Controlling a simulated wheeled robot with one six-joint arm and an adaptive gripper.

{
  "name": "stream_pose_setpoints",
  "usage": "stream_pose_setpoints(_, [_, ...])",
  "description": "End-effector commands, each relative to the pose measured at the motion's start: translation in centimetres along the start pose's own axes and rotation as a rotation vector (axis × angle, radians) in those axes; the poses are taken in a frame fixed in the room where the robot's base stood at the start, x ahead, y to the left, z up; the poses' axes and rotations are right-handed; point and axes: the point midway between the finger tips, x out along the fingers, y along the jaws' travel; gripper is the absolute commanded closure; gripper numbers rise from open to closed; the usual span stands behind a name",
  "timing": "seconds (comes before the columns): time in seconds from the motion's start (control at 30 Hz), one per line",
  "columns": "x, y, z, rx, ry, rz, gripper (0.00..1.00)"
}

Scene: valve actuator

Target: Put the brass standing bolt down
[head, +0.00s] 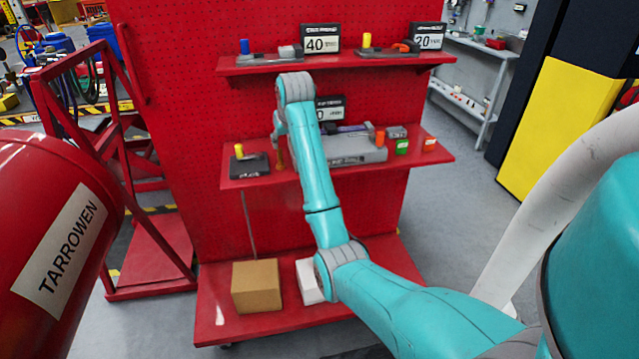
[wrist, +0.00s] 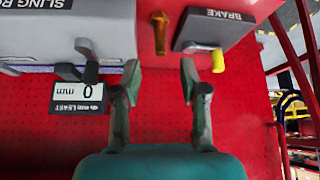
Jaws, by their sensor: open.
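The brass bolt (wrist: 160,34) stands on the middle red shelf, between the grey block and the block labelled BRAKE. The wrist view is upside down; in it the bolt's wide end is toward the shelf and its shank points toward my gripper. It shows in the head view (head: 279,158) as a small brown upright shape just left of my arm. My gripper (wrist: 161,70) is open, with one finger on either side of the bolt's line. Clear space shows between the fingers and the bolt; nothing is held. In the head view my wrist hides most of the gripper.
The BRAKE block (wrist: 205,30) with its yellow peg is close on one side. The large grey block (wrist: 65,30) with dark levers is on the other. The upper shelf (head: 350,65) overhangs this one.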

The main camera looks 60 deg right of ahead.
Motion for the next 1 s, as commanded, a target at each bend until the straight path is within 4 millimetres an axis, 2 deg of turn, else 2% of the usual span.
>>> stream_pose_setpoints(0.2, [0.3,-0.2,0.3,-0.002,0.001,-0.001,0.57])
stream_pose_setpoints(0.27, [1.0,-0.7,0.9,-0.007,0.006,-0.005,0.57])
stream_pose_setpoints(0.37, [3.3,-2.2,3.1,-0.023,0.02,-0.015,0.57])
stream_pose_setpoints(0.5, [7.2,-5.4,7.8,-0.056,0.063,-0.039,0.57])
stream_pose_setpoints(0.7, [11.4,-9.7,15.6,-0.103,0.129,-0.077,0.57])
stream_pose_setpoints(0.83, [13.1,-12.1,20.9,-0.132,0.171,-0.102,0.57])
stream_pose_setpoints(1.0, [13.9,-14.7,28.0,-0.169,0.226,-0.139,0.57])
